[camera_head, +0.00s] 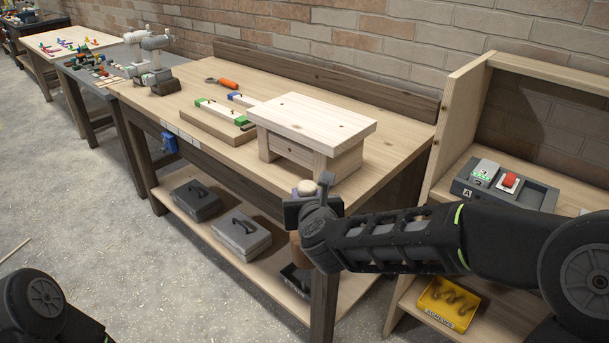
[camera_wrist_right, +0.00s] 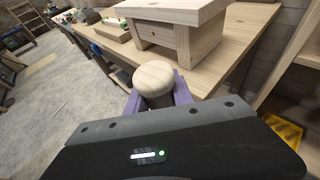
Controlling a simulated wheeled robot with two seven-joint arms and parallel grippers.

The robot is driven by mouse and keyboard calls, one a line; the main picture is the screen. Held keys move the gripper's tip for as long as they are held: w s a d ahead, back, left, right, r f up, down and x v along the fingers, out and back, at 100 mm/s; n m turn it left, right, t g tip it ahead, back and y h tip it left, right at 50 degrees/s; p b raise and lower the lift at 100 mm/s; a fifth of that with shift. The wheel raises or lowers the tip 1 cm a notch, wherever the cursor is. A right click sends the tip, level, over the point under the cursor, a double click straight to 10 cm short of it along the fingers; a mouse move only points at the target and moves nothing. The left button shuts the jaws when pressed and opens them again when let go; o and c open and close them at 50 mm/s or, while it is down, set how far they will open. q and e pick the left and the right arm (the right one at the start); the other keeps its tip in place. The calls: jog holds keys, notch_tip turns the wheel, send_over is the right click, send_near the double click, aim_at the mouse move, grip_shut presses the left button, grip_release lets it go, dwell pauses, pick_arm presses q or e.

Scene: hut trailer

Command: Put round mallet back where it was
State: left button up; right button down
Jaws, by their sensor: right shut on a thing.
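The round mallet shows in the right wrist view as a pale, round wooden end (camera_wrist_right: 154,79) between the purple fingers of my right gripper (camera_wrist_right: 158,92). In the head view its pale top (camera_head: 307,187) shows just above my right gripper (camera_head: 305,200), and a brown part shows below. My right gripper is shut on the mallet and holds it at the front edge of the workbench (camera_head: 385,150), in front of a small wooden stool (camera_head: 312,120). The rest of the mallet is hidden by the gripper and arm. My left gripper is not in view.
Two drills (camera_head: 157,60), an orange-handled tool (camera_head: 226,83) and a board with green blocks (camera_head: 215,120) are on the bench. Grey cases (camera_head: 240,233) sit on its lower shelf. A shelf unit at right holds a button box (camera_head: 505,185) and a yellow bin (camera_head: 447,303).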

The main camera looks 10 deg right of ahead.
jog(key=s+a+f+y, duration=0.1)
jog(key=s+a+f, duration=0.4)
jog(key=a+f, duration=0.2)
notch_tip(320, 180, down, 2)
jog(key=shift+f+n, duration=0.25)
jog(key=shift+n, duration=0.15)
